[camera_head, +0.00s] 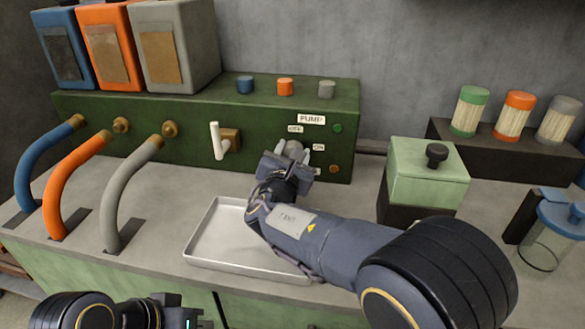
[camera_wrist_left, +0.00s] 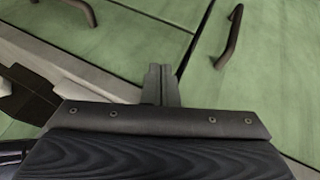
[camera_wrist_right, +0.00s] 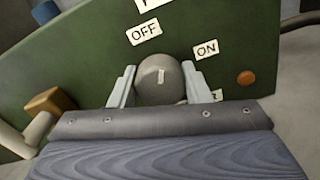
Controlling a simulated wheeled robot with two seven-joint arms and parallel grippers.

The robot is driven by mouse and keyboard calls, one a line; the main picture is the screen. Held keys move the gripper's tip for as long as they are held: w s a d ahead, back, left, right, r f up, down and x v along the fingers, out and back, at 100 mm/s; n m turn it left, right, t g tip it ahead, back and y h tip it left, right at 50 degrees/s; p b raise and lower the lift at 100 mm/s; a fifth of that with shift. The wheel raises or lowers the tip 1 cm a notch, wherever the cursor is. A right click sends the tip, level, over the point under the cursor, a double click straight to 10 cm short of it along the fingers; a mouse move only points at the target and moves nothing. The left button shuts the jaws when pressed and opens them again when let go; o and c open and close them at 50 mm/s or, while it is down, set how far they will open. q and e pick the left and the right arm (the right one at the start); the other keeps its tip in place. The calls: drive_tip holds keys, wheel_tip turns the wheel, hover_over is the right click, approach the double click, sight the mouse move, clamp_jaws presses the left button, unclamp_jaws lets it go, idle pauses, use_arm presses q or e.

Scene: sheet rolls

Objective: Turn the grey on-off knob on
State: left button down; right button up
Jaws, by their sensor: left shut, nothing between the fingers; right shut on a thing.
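The grey on-off knob (camera_head: 294,147) is on the front of the green panel, below the PUMP label (camera_head: 311,119). In the right wrist view the knob (camera_wrist_right: 160,80) sits between the two fingers of my right gripper (camera_wrist_right: 163,88), which is shut on it. Its pale mark points roughly upward there, between the OFF label (camera_wrist_right: 144,33) and the ON label (camera_wrist_right: 206,49), seemingly nearer OFF. My left gripper (camera_wrist_left: 160,85) is shut and empty, low in front of the green cabinet fronts. In the head view it is at the bottom left (camera_head: 185,312), partly cut off.
A white lever (camera_head: 216,140) is left of the knob. A metal tray (camera_head: 218,265) lies below my right arm. A green lidded box (camera_head: 428,170) stands to the right. Blue, orange and grey hoses (camera_head: 130,195) curve into the counter at left. An orange lamp (camera_wrist_right: 246,78) is near the knob.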

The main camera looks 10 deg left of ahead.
drive_tip(key=m+b, duration=0.3)
drive_tip(key=b, duration=0.1)
drive_tip(key=m+b, duration=0.4)
drive_tip(key=b, duration=0.1)
drive_tip(key=m+b, duration=0.3)
drive_tip(key=b, duration=0.2)
drive_tip(key=shift+f+m, duration=0.35)
drive_tip(key=shift+m, duration=0.05)
drive_tip(key=shift+r+m+b, duration=0.2)
drive_tip(key=shift+m+b, duration=0.9)
drive_tip(key=shift+b, duration=0.2)
drive_tip(key=o, duration=1)
drive_tip(key=shift+r, duration=0.1)
drive_tip(key=shift+s+d, duration=0.1)
drive_tip(key=shift+s, duration=3.85)
